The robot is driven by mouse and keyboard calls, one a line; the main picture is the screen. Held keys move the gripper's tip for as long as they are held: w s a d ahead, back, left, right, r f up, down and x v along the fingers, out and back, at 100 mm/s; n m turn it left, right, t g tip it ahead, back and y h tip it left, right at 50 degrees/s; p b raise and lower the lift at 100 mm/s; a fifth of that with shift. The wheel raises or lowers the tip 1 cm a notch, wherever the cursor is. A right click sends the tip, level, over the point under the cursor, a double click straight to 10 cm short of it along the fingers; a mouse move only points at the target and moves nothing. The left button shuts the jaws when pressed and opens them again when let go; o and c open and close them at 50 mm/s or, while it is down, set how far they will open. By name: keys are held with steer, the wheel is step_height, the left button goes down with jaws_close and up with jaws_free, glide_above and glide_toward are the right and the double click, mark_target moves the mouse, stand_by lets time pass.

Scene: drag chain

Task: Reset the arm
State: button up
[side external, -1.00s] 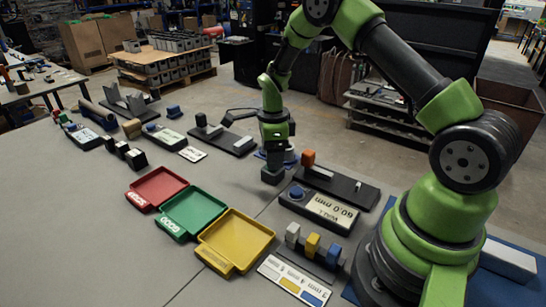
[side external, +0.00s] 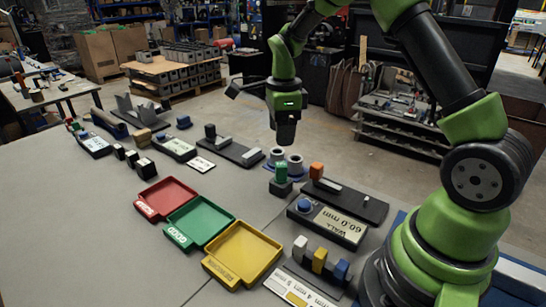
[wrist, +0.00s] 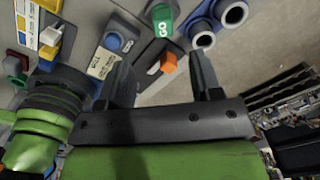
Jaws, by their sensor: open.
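My gripper (side external: 285,140) hangs pointing down in the air beyond the two grey rings (side external: 284,159) on their blue base, apart from the table things. In the wrist view my gripper (wrist: 163,78) has its two dark fingers spread wide with nothing held between them. A green block marked GO (side external: 281,171) stands on a small dark holder just in front of the rings. It also shows in the wrist view (wrist: 162,17). The orange block (side external: 317,169) sits at one end of a long black fixture.
Red (side external: 166,198), green (side external: 199,222) and yellow (side external: 242,253) trays lie in a row. A wall gauge display (side external: 329,223) with a blue button and a rack of white, yellow and blue blocks (side external: 319,261) stand near my base.

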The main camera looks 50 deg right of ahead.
steer(key=s+a+r+n+t, duration=0.1)
steer(key=s+a+r+n, duration=0.15)
steer(key=r, duration=0.25)
steer(key=s+a+r+n+t, duration=0.1)
steer(key=a+r+n, duration=0.1)
steer(key=r+n, duration=0.2)
steer(key=s+a+r+n+t+y, duration=0.1)
steer(key=s+a+r+n+t, duration=0.1)
steer(key=s+n, duration=0.6)
steer(key=s+a+r+n+t+y, duration=0.1)
steer(key=s+a+r+n+t, duration=0.2)
steer(key=s+a+r+n, duration=0.2)
steer(key=s+n, duration=0.2)
steer(key=s, duration=0.1)
steer(key=shift+s+a+n, duration=0.25)
steer(key=shift+a+n, duration=0.1)
steer(key=shift+a, duration=0.05)
